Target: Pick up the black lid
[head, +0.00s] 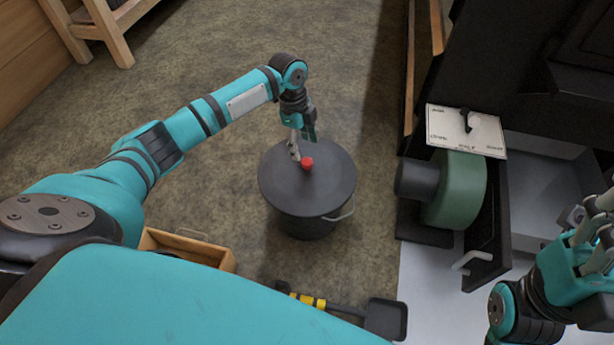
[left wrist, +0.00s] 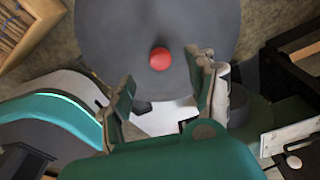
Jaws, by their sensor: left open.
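The black lid (head: 325,185) is round and lies on top of a dark bucket (head: 310,226) standing on the floor. A red knob (head: 307,162) sits at the lid's middle. My left gripper (head: 301,148) is open just above the lid, close to the knob in the head view. In the left wrist view the lid (left wrist: 120,40) fills the upper middle, and the knob (left wrist: 160,59) lies ahead of and between the two spread fingers of my left gripper (left wrist: 163,95). The fingers do not hold it. My right gripper (head: 597,230) is at the right edge, away from the lid.
A green cylinder (head: 460,190) on dark equipment stands right of the bucket, with a white labelled plate (head: 466,131) above it. A wooden box (head: 187,248) and a black shovel-like tool (head: 386,318) lie nearer. The floor behind the bucket is clear.

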